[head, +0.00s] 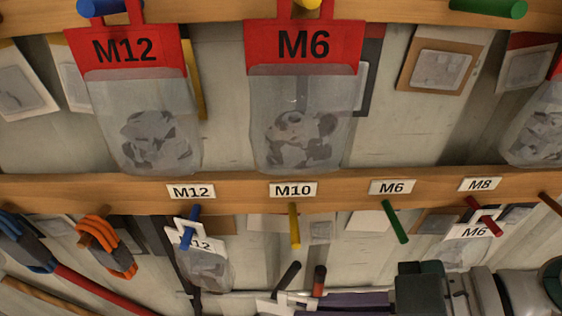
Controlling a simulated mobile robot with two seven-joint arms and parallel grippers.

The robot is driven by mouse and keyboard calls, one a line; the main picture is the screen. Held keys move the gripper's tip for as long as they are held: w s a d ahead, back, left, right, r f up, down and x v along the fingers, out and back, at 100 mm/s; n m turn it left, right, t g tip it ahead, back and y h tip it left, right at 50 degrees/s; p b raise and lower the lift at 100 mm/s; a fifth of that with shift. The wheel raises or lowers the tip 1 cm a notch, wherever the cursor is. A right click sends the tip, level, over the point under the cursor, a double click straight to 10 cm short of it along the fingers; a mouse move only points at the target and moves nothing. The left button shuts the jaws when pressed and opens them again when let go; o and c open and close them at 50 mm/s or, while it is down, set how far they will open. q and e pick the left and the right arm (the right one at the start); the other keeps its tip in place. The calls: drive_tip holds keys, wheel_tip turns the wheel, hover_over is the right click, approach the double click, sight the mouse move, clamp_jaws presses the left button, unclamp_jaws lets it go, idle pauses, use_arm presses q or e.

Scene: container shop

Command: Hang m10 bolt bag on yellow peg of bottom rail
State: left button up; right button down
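The bottom rail (240,188) crosses the view, and its yellow peg (294,226) sticks out below the M10 label (293,189). No bag hangs on this peg. My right gripper (420,287) comes in from the right at the bottom edge. Its fingers are not clear. Left of it, a white piece with a loop (270,305), perhaps a bag's top, is cut off by the bottom edge. I cannot read any M10 on it or tell whether the gripper holds it. My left gripper is not in view.
An M12 bag (205,268) hangs on the blue peg (190,225). An M6 bag (472,238) is at the red peg (490,226) under M8. The green peg (395,222) is empty. Large red-topped M12 (125,50) and M6 (303,42) bags hang above.

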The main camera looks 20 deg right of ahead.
sight(402, 237)
drive_tip(key=w+d+f+b, duration=0.1)
drive_tip(key=w+d+b, duration=0.1)
drive_tip(key=w+b, duration=0.3)
drive_tip(key=w, duration=0.4)
drive_tip(key=shift+w+d+b, duration=0.35)
drive_tip(key=shift+d+b, duration=0.05)
idle(0.6)
drive_tip(key=shift+f, duration=0.1)
idle(0.4)
drive_tip(key=c, duration=1)
unclamp_jaws()
drive_tip(key=shift+o, duration=0.2)
drive_tip(key=b+v, duration=0.3)
drive_tip(key=v, duration=0.7)
